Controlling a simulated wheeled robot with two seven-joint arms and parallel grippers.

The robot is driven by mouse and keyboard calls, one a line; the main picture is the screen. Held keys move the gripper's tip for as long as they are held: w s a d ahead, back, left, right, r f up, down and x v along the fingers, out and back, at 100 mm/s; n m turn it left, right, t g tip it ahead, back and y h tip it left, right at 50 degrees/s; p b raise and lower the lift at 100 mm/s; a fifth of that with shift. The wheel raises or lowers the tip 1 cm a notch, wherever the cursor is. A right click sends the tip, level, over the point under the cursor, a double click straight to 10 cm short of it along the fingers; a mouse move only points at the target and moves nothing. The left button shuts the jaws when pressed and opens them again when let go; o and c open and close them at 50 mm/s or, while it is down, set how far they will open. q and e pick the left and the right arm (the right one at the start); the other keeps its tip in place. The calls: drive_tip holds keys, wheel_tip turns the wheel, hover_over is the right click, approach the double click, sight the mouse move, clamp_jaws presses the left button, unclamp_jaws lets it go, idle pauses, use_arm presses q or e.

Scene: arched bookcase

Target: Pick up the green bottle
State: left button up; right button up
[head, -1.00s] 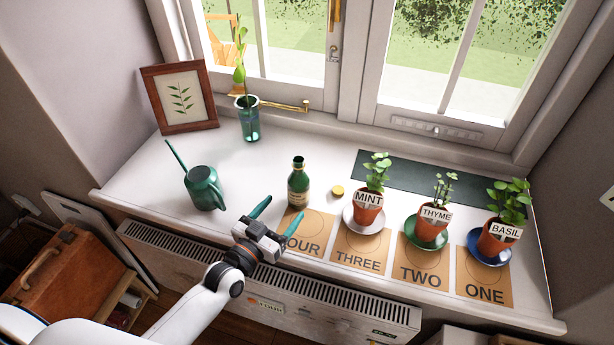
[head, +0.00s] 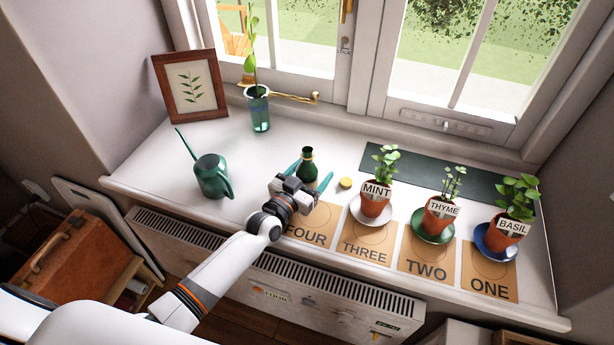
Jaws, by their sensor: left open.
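The green bottle (head: 308,164) stands upright on the white windowsill in the head view, just behind the card marked FOUR. Its neck and shoulder show; its lower part and label are hidden behind my gripper. My left gripper (head: 310,173) is open, with one teal finger on each side of the bottle. I cannot tell whether either finger touches the glass. My right gripper is not in view.
A round yellow cap (head: 346,183) lies right of the bottle. Potted MINT (head: 375,199), THYME (head: 440,214) and BASIL (head: 504,231) stand further right. A green watering can (head: 212,176) stands left, a glass vase (head: 259,110) behind. The sill between can and bottle is clear.

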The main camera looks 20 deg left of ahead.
use_arm(q)
drive_tip(key=c, duration=1.2)
